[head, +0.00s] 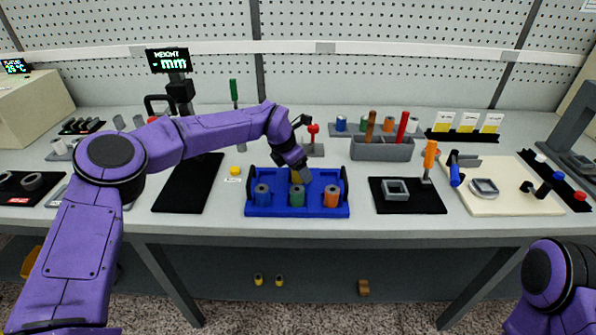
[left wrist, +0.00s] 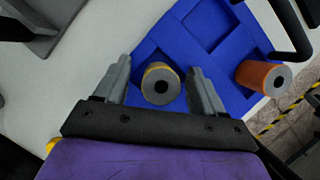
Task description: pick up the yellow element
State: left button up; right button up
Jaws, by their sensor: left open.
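The yellow element (left wrist: 160,84) is a short cylinder with a dark centre hole and a yellow side. In the left wrist view it stands between the two fingers of my open left gripper (left wrist: 158,88), with a gap visible on each side. In the head view my left gripper (head: 299,169) reaches down over the back of the blue tray (head: 284,211), and the yellow element (head: 296,178) shows partly hidden at its fingertips. My right gripper is out of view.
Blue (head: 262,196), green (head: 297,197) and orange (head: 331,197) elements stand in the tray's front row. A black mat (head: 188,184) lies to the left. A black pad with a square grey part (head: 396,189) lies to the right. A grey bin (head: 382,150) stands behind.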

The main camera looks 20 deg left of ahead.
pick_arm(q)
jog(key=c, duration=1.1)
jog(key=shift+c, duration=0.2)
